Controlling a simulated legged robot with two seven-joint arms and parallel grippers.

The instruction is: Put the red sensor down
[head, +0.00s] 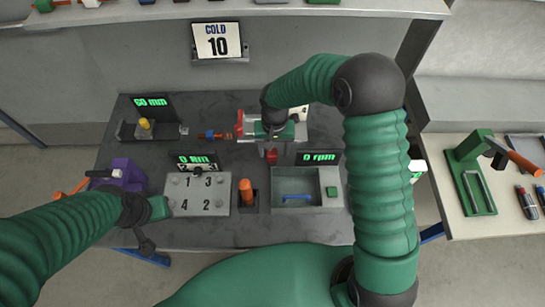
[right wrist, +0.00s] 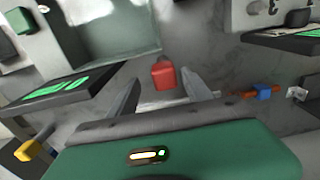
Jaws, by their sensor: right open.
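The red sensor (head: 271,155) is a small red block at the middle of the dark bench, left of the 0 rpm display. In the right wrist view the red sensor (right wrist: 163,76) shows between the fingertips, with gaps on both sides. My right gripper (head: 270,149) is open around it, pointing down; its fingers also show in the right wrist view (right wrist: 160,82). Whether the sensor rests on the bench is hard to tell. My left gripper (head: 158,208) is at the left edge of the numbered panel (head: 202,194); its fingers are not clear.
An orange-handled tool in a holder (head: 246,192) and a grey tray with a blue handle (head: 308,202) stand in front. The 0 rpm display (head: 318,157) is close on the right. A blue-and-orange part (head: 215,135) lies left. A purple device (head: 125,174) stands at the left.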

